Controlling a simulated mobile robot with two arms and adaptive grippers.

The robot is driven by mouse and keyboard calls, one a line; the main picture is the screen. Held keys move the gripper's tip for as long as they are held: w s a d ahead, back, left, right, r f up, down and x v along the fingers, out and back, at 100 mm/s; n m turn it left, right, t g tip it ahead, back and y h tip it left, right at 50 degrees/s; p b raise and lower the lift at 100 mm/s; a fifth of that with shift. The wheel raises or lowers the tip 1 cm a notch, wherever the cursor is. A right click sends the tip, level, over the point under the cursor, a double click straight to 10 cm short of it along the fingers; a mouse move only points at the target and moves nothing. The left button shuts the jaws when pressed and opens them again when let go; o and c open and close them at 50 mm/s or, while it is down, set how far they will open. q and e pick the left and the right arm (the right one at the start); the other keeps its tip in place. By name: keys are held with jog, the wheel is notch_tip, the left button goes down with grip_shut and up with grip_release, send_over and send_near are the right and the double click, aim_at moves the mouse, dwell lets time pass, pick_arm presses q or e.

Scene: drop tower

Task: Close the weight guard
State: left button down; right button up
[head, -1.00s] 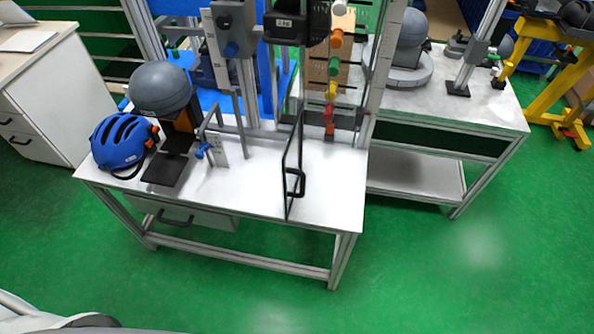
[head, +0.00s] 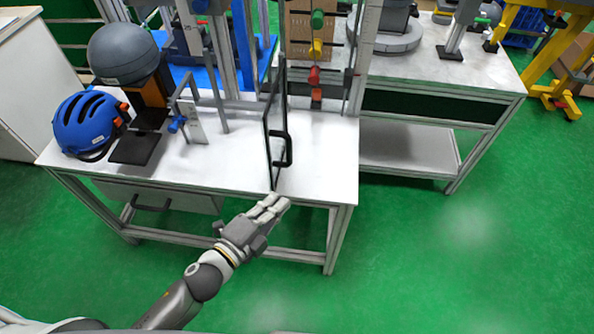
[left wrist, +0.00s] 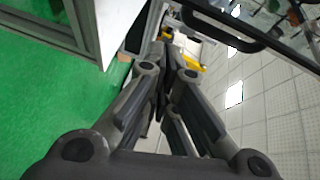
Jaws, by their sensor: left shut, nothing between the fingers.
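The weight guard (head: 275,115) is a clear panel in a black frame, standing upright on the white bench of the drop tower. It is swung out, its plane pointing toward the bench's front edge. Its black handle (head: 287,152) is on the right face. My left gripper (head: 282,201) is in front of the bench edge, below and nearer than the handle, apart from it. Its fingers are shut and empty. In the left wrist view the fingers (left wrist: 168,70) come together, and the dark handle bar (left wrist: 225,32) crosses above them. My right gripper is not in view.
A blue helmet (head: 85,124) and a grey ball (head: 123,52) are at the bench's left. The bench top right of the guard is clear. A second bench (head: 440,75) stands behind right.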

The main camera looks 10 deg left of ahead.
aim_at(286, 133)
pick_arm(q)
notch_tip(286, 133, up, 6)
jog(key=s+d+m+h, duration=0.1)
jog(key=d+m+h, duration=0.1)
jog(key=d+m, duration=0.1)
jog(key=w+d+p, duration=0.1)
jog(key=w+p, duration=0.1)
jog(key=w, duration=0.7)
jog(key=shift+t, duration=0.3)
jog(key=shift+s+f, duration=0.1)
